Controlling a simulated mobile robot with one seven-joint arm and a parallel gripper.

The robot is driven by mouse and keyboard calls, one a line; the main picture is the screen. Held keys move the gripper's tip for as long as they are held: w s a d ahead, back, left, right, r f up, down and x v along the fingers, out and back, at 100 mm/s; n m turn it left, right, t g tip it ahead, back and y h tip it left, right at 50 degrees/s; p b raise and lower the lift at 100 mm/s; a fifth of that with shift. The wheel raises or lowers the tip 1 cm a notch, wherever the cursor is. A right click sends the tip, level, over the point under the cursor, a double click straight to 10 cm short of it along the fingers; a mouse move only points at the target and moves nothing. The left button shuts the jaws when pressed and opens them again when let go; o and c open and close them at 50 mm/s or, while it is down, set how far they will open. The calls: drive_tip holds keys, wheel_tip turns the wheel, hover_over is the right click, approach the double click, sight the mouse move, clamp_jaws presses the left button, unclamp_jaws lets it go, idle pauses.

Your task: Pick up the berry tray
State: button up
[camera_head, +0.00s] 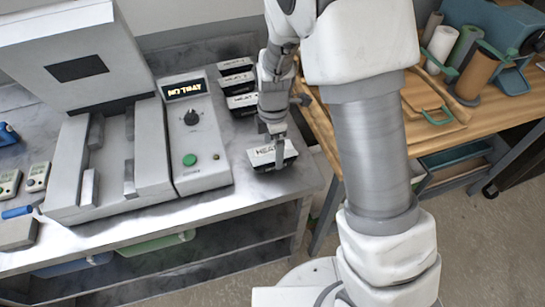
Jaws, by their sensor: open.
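A small black tray with a white labelled top (262,157) sits near the front right corner of the metal bench. Its label is partly covered by my gripper and seems to start "HEA" or "MEA". My gripper (279,152) points down at this tray's right part, with its jaws open. I cannot tell whether the fingers touch the tray. Similar labelled trays stand in a row behind it: a middle one (242,101), one farther back (237,84) and the rearmost (235,66). I cannot make out which tray holds berries.
A sealing machine (108,165) with a raised lid stands left, its control panel (190,130) reading "NO TRAY" beside the trays. Small devices (37,177) lie far left. A wooden table (450,135) with rolls and a teal dispenser stands right.

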sight(273, 154)
drive_tip(key=shift+f, duration=1.6)
drive_tip(key=c, duration=1.2)
